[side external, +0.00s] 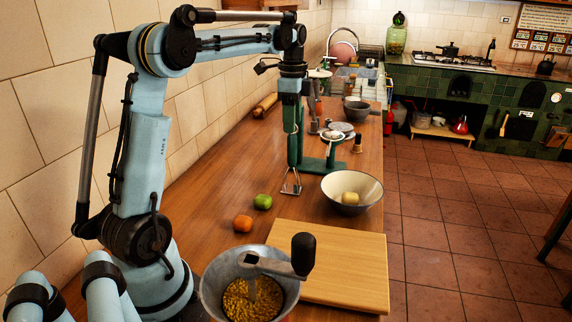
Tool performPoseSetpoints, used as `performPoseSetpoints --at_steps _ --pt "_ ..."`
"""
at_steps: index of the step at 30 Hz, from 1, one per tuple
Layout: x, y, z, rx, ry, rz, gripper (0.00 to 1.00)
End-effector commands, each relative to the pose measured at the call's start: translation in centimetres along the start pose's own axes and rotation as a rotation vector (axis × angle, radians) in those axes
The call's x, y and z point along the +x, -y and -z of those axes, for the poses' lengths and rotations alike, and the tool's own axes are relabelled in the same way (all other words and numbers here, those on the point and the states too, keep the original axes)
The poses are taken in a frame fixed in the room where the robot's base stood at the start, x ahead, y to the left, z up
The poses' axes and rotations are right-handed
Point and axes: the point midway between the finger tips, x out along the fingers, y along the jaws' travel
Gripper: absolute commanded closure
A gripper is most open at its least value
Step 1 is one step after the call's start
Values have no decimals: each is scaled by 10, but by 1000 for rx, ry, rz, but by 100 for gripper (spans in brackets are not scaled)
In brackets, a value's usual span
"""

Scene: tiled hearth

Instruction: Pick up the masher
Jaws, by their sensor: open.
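A metal masher (291,184) appears to stand upright on the wooden counter, with its wire head down and thin shaft rising toward my gripper. My gripper (290,98) is open and points down over the counter, above the masher's head. The upper part of the masher is hard to separate from my gripper and the green stand (318,165) close behind it. I cannot tell whether the fingers are around the handle or touching it.
A white bowl (337,198) with a potato (350,198) stands to the right. A lime (262,202) and an orange (242,223) lie to the left. A cutting board (345,270) and a grain-filled mill (225,308) are in front. A tiled wall borders the counter's left.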

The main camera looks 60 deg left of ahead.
Motion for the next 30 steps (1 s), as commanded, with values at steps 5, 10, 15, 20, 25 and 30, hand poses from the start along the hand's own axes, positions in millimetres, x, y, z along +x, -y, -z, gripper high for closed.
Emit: performPoseSetpoints --at_steps 5,10,15,20,25,30 --pt "13 1 0 -1 0 0 44" --pt "37 3 -1 -1 0 0 44" --pt "51 3 -1 0 -1 1 44" --pt "53 3 -1 0 -1 1 44" --pt "53 3 -1 0 -1 1 53" --pt "53 3 -1 0 -1 1 79"
